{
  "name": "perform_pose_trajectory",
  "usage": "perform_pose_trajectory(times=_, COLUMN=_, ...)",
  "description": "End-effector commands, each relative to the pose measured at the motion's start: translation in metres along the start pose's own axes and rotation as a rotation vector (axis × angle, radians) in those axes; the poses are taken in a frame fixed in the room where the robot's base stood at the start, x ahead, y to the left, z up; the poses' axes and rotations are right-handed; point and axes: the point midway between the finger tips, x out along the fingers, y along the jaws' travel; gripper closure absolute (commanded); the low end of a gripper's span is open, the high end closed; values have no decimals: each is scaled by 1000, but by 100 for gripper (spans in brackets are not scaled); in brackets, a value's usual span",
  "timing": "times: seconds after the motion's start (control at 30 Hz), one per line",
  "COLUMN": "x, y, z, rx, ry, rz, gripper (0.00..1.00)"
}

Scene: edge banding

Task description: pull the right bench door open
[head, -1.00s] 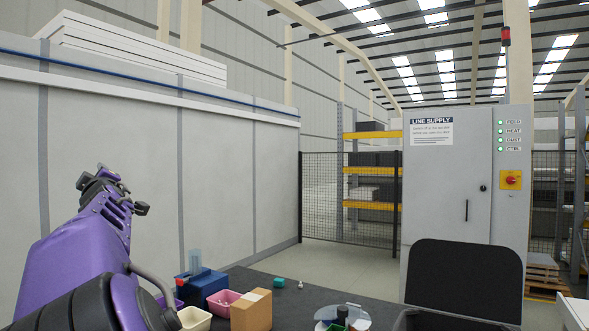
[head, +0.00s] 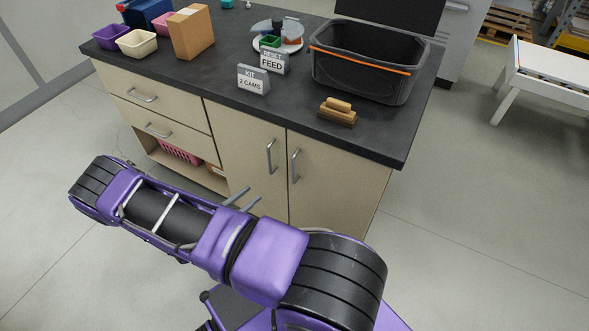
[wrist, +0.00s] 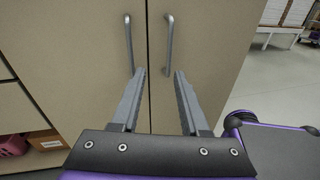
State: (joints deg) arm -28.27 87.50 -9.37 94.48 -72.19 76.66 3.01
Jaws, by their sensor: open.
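The right bench door (head: 329,188) is a beige panel at the right end of the bench front, and it looks shut. Its silver bar handle (head: 294,165) stands upright near its left edge; in the wrist view the handle (wrist: 167,45) is right of the door seam. The left door (head: 243,150) has its own handle (head: 270,155). My gripper (head: 243,197) is in front of the doors, low and left of the handles in the head view. In the wrist view my gripper (wrist: 157,72) is open and empty, its fingertips below the handles and apart from them.
Drawers (head: 152,95) are at the left, over an open shelf with a pink basket (head: 180,152). Open floor lies right of the bench.

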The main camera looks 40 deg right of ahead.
Motion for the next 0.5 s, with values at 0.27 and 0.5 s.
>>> perform_pose_trajectory(times=0.27, x=13, y=-24, z=-2, rx=-76, ry=-69, rz=23, gripper=55)
perform_pose_trajectory(times=0.5, x=59, y=-23, z=1, rx=-74, ry=-68, rz=19, gripper=55)
